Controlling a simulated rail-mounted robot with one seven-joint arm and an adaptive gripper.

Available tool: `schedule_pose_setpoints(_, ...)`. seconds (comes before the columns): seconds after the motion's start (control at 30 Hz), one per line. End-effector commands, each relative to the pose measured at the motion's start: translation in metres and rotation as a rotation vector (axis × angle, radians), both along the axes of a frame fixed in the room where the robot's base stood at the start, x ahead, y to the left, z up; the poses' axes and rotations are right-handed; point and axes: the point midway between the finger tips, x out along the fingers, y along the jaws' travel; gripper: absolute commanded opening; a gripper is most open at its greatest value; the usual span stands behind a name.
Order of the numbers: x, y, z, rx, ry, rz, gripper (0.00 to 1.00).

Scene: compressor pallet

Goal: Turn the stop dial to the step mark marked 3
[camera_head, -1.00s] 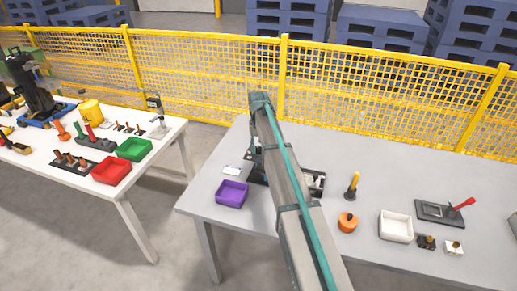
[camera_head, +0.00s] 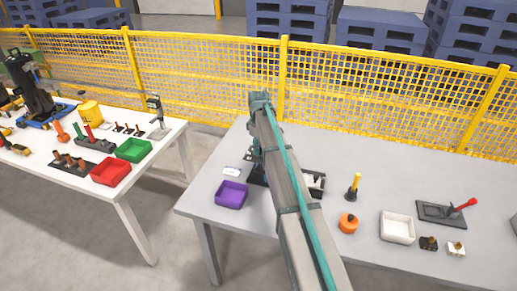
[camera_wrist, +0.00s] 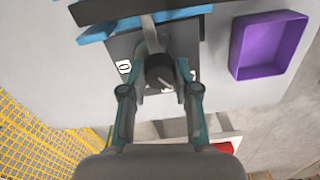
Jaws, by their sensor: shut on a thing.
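The stop dial (camera_wrist: 159,72) is a dark round knob with a pale line on its face, in the upper middle of the wrist view. It sits on a dark base plate (camera_wrist: 183,40). A white label (camera_wrist: 124,67) reading 0 lies left of the dial, and another label is partly hidden at its right. My gripper (camera_wrist: 160,90) has its two fingers on either side of the dial and is shut on it. In the head view my arm hides the dial, and only part of the dark base (camera_head: 257,178) shows. I cannot make out the mark 3.
A purple bin (camera_head: 231,194) stands on the grey table left of my arm; it is at the upper right in the wrist view (camera_wrist: 267,46). Right of my arm are an orange knob (camera_head: 348,223), a yellow-handled tool (camera_head: 354,186) and a white bin (camera_head: 397,227). A yellow fence (camera_head: 400,100) runs behind.

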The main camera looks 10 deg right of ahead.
Motion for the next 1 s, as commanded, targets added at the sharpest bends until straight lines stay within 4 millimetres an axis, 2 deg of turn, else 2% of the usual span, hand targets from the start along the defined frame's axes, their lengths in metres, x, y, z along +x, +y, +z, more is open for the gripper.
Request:
schedule_pose_setpoints(0.3, 0.0005, 0.0000, 0.0005, 0.000, -0.001, 0.149, 0.00)
schedule_pose_setpoints(0.87, 0.0005, 0.0000, 0.0006, 0.000, -0.001, 0.186, 0.00)
schedule_pose_setpoints(0.9, 0.0005, 0.0000, 0.0006, 0.000, -0.001, 0.186, 0.32)
schedule_pose_setpoints(1.0, 0.0004, -0.0001, 0.0005, -0.001, -0.001, 0.186, 0.49)
